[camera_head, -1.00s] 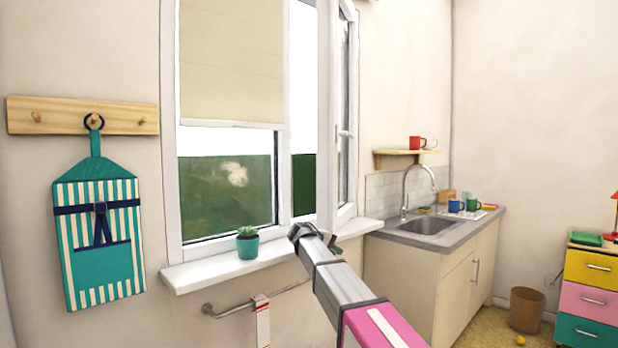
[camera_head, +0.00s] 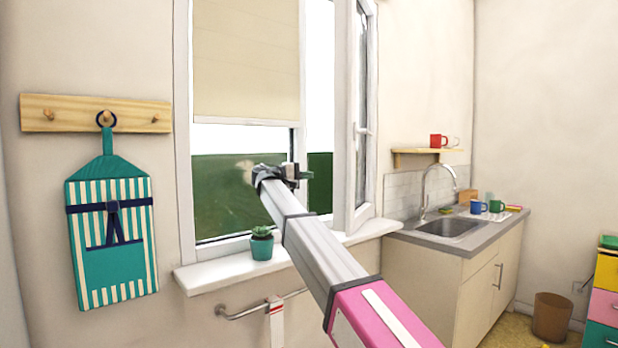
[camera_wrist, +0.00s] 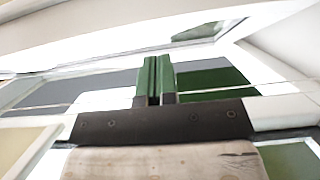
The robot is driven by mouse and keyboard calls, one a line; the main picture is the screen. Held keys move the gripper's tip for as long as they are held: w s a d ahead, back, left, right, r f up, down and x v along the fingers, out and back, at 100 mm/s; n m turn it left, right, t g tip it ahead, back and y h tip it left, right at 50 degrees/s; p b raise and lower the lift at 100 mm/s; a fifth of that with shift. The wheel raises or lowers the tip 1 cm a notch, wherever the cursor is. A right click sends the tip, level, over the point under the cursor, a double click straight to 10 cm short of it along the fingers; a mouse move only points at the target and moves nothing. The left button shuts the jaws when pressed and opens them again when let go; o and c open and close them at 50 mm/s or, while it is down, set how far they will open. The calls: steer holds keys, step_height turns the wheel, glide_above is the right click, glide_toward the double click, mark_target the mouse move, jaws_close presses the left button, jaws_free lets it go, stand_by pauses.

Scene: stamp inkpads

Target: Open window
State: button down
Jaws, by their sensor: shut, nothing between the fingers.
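The white window sash (camera_head: 345,115) on the right stands swung inward, with a gap beside the middle post. Its handle (camera_head: 362,131) is on the sash's right-hand part. The left pane (camera_head: 225,190) has a beige blind (camera_head: 245,60) over its upper part. My gripper (camera_head: 305,174) is in front of the window at about mid-height, left of the sash and above the sill. In the wrist view its green fingers (camera_wrist: 154,78) are together with nothing between them. I cannot tell whether it touches the sash.
A potted plant (camera_head: 262,243) stands on the white sill (camera_head: 215,273) below my arm. A rail (camera_head: 240,312) with a towel (camera_head: 276,325) is under the sill. A sink counter (camera_head: 450,232) is at the right.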

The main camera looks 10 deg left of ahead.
mark_target(352, 176)
steer(key=x, duration=0.7)
steer(key=shift+d, duration=0.2)
steer(key=shift+w, duration=0.15)
steer(key=s+d+t, duration=0.1)
steer(key=d, duration=0.2)
steer(key=s+d+n+t+y, duration=0.1)
steer(key=d, duration=0.2)
steer(key=s+d+n+t+y, duration=0.1)
steer(key=s+d, duration=0.1)
steer(key=d, duration=0.2)
steer(key=shift+f, duration=0.15)
steer(key=d+n+t+y, duration=0.2)
steer(key=d, duration=1.1)
steer(key=shift+s+d+n+y, duration=0.2)
steer(key=shift+n+y, duration=0.1)
steer(key=shift+y, duration=0.1)
steer(key=shift+s, duration=0.15)
